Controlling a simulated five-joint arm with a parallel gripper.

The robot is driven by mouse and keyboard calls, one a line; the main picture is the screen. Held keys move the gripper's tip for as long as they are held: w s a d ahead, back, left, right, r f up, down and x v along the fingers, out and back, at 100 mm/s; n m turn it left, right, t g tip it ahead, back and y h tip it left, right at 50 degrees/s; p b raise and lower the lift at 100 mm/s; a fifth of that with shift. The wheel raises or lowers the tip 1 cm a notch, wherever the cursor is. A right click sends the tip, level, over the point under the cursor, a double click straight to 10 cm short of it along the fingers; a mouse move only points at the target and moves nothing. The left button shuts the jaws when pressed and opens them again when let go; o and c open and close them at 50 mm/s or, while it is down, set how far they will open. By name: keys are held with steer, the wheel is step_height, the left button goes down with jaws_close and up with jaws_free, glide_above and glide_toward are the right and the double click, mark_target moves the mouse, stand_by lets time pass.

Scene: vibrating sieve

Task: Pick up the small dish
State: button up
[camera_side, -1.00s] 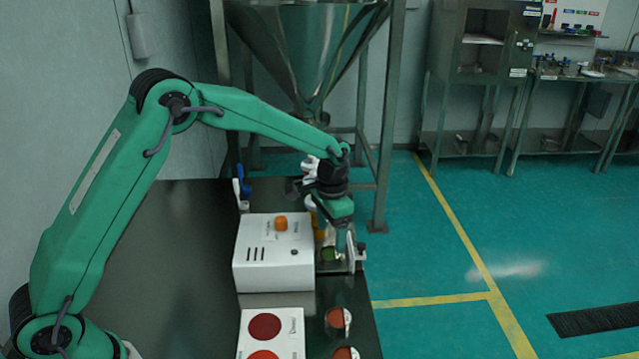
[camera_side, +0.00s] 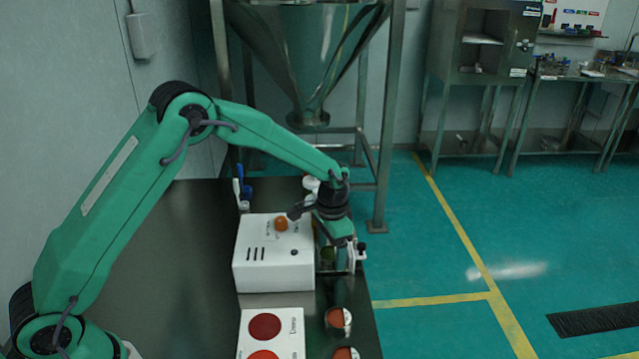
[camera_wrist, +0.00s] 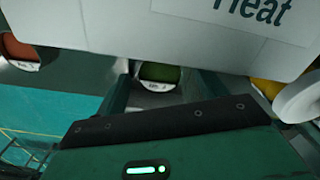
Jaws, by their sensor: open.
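A small round dish with a green filling (camera_side: 328,254) stands just right of the white box in the side view, largely behind my gripper (camera_side: 345,260). It also shows in the wrist view (camera_wrist: 159,76), near the middle. My gripper is open, pointing down close beside this dish. I cannot tell whether the fingers touch it. Two dishes with orange-red filling, one nearer (camera_side: 346,353) and one farther (camera_side: 338,320), stand toward the camera. One red-brown dish shows at the left of the wrist view (camera_wrist: 19,50). A yellow-filled dish (camera_wrist: 268,88) is partly hidden at right.
A white card (camera_side: 290,322) with red discs lies in front. The table's right edge is close to the dishes. The dark table (camera_side: 180,270) is clear on the left.

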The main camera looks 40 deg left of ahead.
mark_target(332, 259)
steer(key=c, duration=1.1)
steer(key=shift+o, duration=0.2)
steer(key=shift+r, duration=0.1)
steer(key=shift+r, duration=0.6)
steer(key=r, duration=0.3)
steer(key=shift+s+d+r, duration=0.1)
steer(key=shift+s+d, duration=0.05)
steer(key=shift+d, duration=0.1)
steer(key=s+d+r, duration=0.6)
steer(key=s+d, duration=0.1)
steer(key=d, duration=0.1)
steer(key=shift+d+r, duration=0.25)
steer(key=shift+d, duration=0.05)
